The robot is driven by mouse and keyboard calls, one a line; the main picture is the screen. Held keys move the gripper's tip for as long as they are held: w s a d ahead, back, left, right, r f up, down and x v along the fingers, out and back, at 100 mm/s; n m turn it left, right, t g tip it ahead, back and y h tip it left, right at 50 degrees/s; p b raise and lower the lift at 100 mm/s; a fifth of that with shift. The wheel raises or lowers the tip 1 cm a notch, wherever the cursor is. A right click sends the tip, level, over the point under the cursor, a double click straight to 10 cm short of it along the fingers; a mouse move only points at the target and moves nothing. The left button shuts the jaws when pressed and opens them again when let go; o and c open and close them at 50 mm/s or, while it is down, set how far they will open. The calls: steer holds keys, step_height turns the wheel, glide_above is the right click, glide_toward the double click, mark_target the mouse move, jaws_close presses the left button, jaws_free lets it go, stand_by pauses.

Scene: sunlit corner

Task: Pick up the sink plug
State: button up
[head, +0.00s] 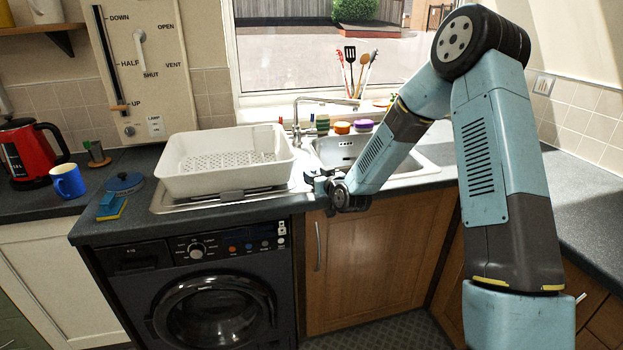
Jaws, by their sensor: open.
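I cannot make out a sink plug for certain. The steel sink (345,147) lies under the window, and my arm hides part of its basin and right side. A round blue item with a small knob (124,182) lies on the counter left of the white dish tub; I cannot tell what it is. My gripper (313,182) is open at the sink's front edge, just right of the tub. It is small and dark in this view, and nothing shows clearly between its fingers.
The white dish tub (222,180) stands on the drainer. A tap (297,122) rises behind the sink, with orange and purple-lidded pots (363,126) alongside. A blue mug (68,181), red kettle (29,152) and blue-yellow sponge (112,207) stand at left. The right counter (590,215) is clear.

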jaws_close()
stand_by(0.4)
steer(key=shift+r, duration=0.2)
